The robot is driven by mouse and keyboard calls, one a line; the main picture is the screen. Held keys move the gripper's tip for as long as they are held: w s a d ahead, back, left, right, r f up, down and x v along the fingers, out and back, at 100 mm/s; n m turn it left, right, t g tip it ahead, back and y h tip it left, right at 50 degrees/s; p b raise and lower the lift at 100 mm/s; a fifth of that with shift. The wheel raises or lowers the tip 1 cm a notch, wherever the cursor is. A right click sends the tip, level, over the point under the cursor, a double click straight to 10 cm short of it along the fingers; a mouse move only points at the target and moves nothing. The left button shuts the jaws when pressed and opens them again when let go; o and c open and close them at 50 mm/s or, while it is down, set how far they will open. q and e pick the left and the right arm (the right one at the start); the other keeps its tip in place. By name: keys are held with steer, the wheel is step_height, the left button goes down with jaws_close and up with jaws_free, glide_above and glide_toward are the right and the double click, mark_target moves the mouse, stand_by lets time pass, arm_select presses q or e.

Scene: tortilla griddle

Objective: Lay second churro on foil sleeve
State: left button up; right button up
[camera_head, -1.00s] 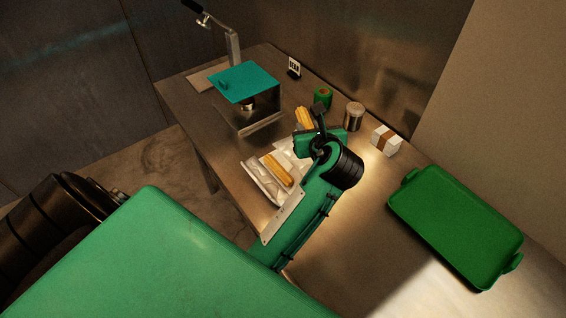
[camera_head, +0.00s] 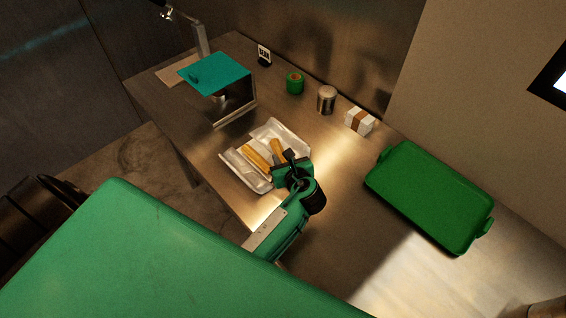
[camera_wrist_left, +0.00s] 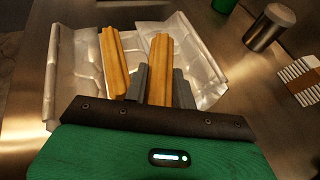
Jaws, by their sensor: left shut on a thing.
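The foil sleeve (camera_head: 287,131) lies opened out on the steel table, silvery and creased; it also shows in the left wrist view (camera_wrist_left: 201,65). One golden ridged churro (camera_head: 255,158) lies on its left part, and shows at left in the left wrist view (camera_wrist_left: 114,60). My left gripper (camera_head: 284,161) is over the sleeve's right part, shut on the second churro (camera_wrist_left: 160,65), which is roughly alongside the first with a gap between them. The held end is hidden between the fingers. I cannot tell whether the second churro touches the foil. My right gripper is not in view.
A green tray (camera_head: 430,195) lies at right. A metal shaker (camera_head: 327,99), a green pot (camera_head: 294,83) and a white banded packet (camera_head: 360,121) stand behind the sleeve. A teal-topped box (camera_head: 235,105) stands back left. Bare table separates sleeve and tray.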

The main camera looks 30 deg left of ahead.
arm_select(q)
steer(key=shift+f, duration=1.3)
steer(key=shift+f, duration=0.15)
steer(key=o, duration=0.7)
steer(key=shift+o, duration=0.2)
steer(key=shift+r, duration=0.2)
steer(key=b+v, duration=0.2)
steer(key=v, duration=0.8)
steer(key=shift+s+d, duration=0.15)
steer(key=shift+d, duration=0.1)
steer(key=shift+s+d+r, duration=0.3)
steer(key=shift+s+d, duration=0.1)
